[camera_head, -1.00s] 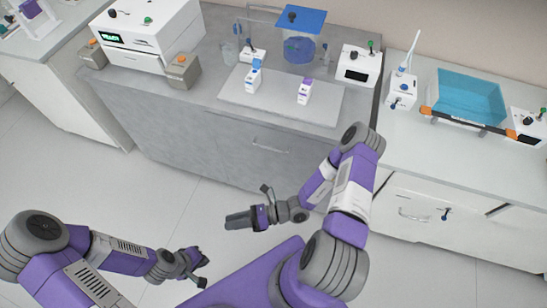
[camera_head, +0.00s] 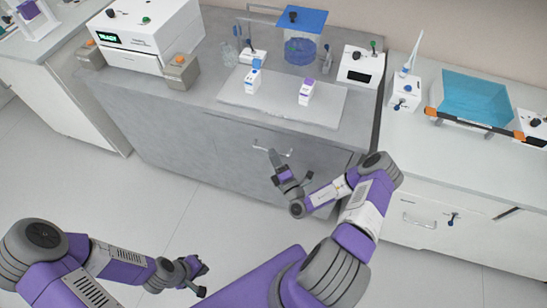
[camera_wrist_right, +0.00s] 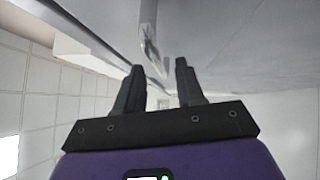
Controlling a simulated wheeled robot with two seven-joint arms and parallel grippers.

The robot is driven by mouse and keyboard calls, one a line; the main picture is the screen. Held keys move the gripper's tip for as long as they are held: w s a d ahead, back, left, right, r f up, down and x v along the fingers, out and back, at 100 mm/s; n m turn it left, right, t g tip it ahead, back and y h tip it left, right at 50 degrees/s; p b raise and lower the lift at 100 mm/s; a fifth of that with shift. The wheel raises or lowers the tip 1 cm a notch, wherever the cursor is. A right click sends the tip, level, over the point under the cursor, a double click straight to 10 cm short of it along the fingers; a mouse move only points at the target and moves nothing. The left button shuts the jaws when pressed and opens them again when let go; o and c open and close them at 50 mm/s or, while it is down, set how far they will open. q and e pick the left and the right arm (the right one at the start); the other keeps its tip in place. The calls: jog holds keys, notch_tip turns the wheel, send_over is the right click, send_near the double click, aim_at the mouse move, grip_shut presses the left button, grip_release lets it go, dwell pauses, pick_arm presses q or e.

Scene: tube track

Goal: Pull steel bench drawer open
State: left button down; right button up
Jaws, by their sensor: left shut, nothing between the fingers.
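The grey steel bench (camera_head: 170,130) stands in the middle of the head view. Its front carries a pale bar handle (camera_head: 268,148), and the drawer front looks closed. My right gripper (camera_head: 279,163) is in front of the bench face, just below the handle. In the right wrist view its two dark fingers (camera_wrist_right: 160,78) are apart with nothing gripped. The handle (camera_wrist_right: 149,45) lies just beyond and between the fingertips there; I cannot tell whether it touches them. My left gripper (camera_head: 203,278) is shut and empty, low over the floor, away from the bench.
The floor before the bench is clear.

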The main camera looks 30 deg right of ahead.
jog(key=shift+w, duration=0.35)
grip_shut()
